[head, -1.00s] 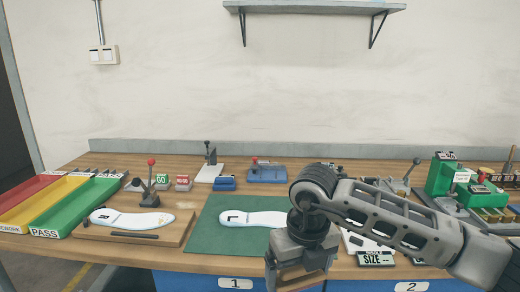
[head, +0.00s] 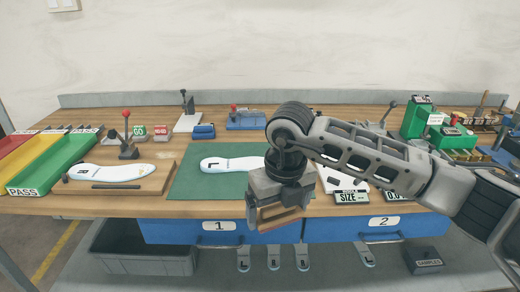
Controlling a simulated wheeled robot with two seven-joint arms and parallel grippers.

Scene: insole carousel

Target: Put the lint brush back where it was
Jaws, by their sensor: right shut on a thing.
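My left gripper is not in view.
A wooden board (head: 152,184) with another insole (head: 103,173) and a red-knobbed clamp (head: 127,150) lies left. Coloured trays (head: 45,165) stand far left. A blue block (head: 203,131) sits behind the mat. Size displays (head: 352,197) and green fixtures (head: 455,137) are right.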

